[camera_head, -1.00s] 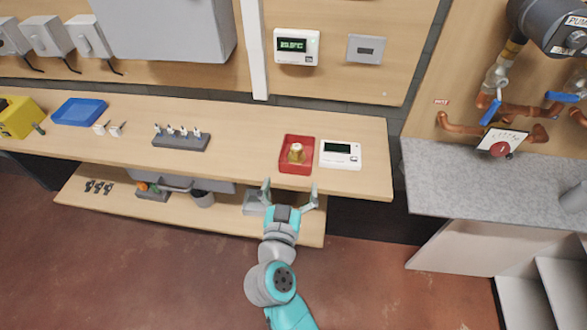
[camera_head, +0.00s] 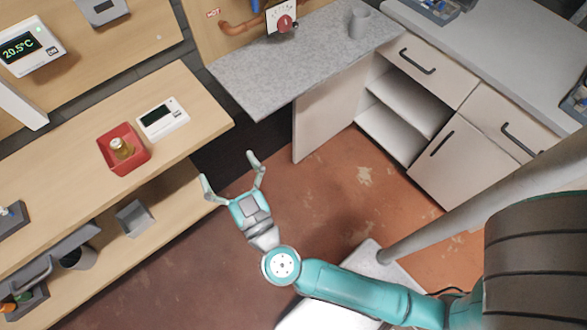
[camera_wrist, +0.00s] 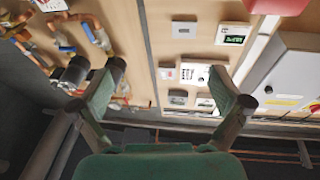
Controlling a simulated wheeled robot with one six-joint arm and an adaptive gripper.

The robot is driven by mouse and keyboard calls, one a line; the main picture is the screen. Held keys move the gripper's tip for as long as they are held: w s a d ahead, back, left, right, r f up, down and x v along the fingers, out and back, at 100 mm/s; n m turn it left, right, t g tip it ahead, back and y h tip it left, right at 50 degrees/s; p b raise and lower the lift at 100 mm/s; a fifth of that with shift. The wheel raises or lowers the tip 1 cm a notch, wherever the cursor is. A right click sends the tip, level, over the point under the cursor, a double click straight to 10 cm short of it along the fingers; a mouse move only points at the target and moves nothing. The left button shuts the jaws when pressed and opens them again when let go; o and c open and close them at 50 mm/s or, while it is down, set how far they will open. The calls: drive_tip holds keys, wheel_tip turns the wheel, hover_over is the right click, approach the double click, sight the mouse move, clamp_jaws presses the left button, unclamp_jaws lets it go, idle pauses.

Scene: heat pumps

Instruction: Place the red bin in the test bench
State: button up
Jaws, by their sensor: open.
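The red bin (camera_head: 106,155) sits upright on the wooden bench (camera_head: 190,142) at the left, with a brass-coloured part inside it. My gripper (camera_head: 229,169) is open and empty, its two fingers spread. It shows to the right of the bin, apart from it, over the gap past the bench end. In the wrist view my gripper (camera_wrist: 168,78) also shows open with nothing between the fingers. A red object (camera_wrist: 276,5) is cut off at the top of that view; I cannot tell if it is the bin. Which surface is the test bench is not marked.
A white display unit (camera_head: 163,119) lies right of the bin. A grey speckled worktop (camera_head: 290,72) with a cup (camera_head: 358,23) stands beyond the gap, mostly bare in front. Cabinets (camera_head: 420,85) stand at the right. A lower shelf (camera_head: 165,195) juts out below the bench.

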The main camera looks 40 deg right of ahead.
drive_tip(key=s+d+f+n+g+y, duration=0.1)
drive_tip(key=s+d, duration=0.1)
drive_tip(key=s, duration=0.7)
drive_tip(key=s+d+f+g+y, duration=0.1)
drive_tip(key=s+d+f+g, duration=0.1)
drive_tip(key=s, duration=0.8)
drive_tip(key=s+d+f+n+g+y, duration=0.1)
drive_tip(key=s+d, duration=0.3)
drive_tip(key=s, duration=0.6)
drive_tip(key=shift+d+f+n+g+y, duration=0.15)
drive_tip(key=shift+f+n+g+y, duration=0.15)
drive_tip(key=shift+f+g+y, duration=0.35)
drive_tip(key=shift+f, duration=0.1)
